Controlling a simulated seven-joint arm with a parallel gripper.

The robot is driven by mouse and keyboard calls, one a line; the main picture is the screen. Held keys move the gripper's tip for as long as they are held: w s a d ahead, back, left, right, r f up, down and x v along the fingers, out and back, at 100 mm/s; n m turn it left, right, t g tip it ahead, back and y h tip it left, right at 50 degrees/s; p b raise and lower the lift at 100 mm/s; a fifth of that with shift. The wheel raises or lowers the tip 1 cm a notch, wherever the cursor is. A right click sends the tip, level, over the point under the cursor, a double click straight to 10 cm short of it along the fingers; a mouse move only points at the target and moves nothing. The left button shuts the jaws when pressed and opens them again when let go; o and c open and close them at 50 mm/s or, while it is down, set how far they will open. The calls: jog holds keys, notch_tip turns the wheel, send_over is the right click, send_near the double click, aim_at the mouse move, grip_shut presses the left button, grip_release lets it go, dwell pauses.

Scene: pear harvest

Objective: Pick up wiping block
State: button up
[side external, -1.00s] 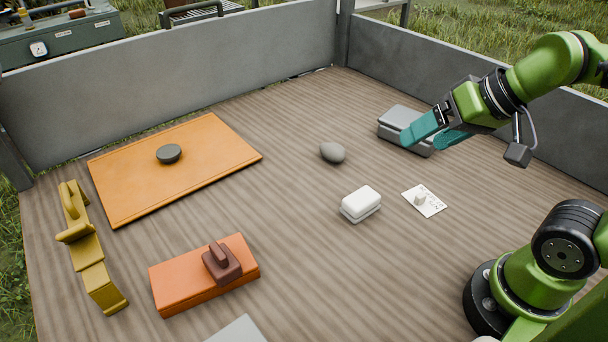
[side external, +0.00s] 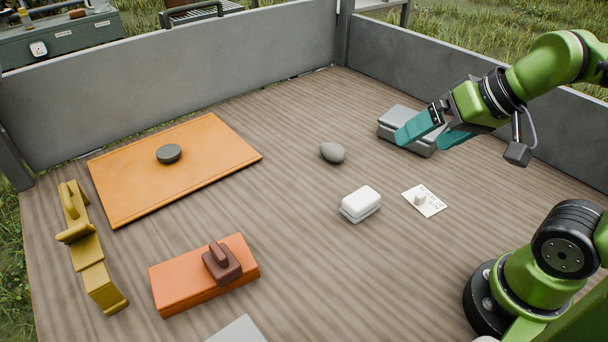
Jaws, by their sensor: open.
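A small white block (side external: 361,203) with a grey band around its side lies on the wooden table, right of centre; it looks like the wiping block, though a dark red handled block (side external: 222,264) on an orange slab (side external: 180,285) also shows. My gripper (side external: 421,142) has teal fingers spread apart with nothing between them. It hangs above and behind the white block, to its upper right in the picture, in front of a grey metal box (side external: 403,114) that it partly hides. I cannot tell its exact height.
A grey stone (side external: 332,152) and a white printed card (side external: 425,202) with a small pale piece lie near the white block. An orange mat (side external: 140,180) with a dark disc (side external: 169,153) and a yellow stand (side external: 90,250) are left. Grey walls (side external: 200,80) edge the table.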

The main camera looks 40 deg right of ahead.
jog(key=n+g+h, duration=0.2)
jog(key=n+g, duration=0.2)
jog(key=g, duration=0.3)
send_over(362, 197)
jog(key=f, duration=1.8)
jog(key=shift+w+f, duration=0.1)
jog(key=shift+w, duration=0.1)
jog(key=shift+s+f, duration=0.2)
jog(key=shift+f, duration=2.5)
jog(key=shift+c, duration=0.3)
jog(key=c, duration=0.7)
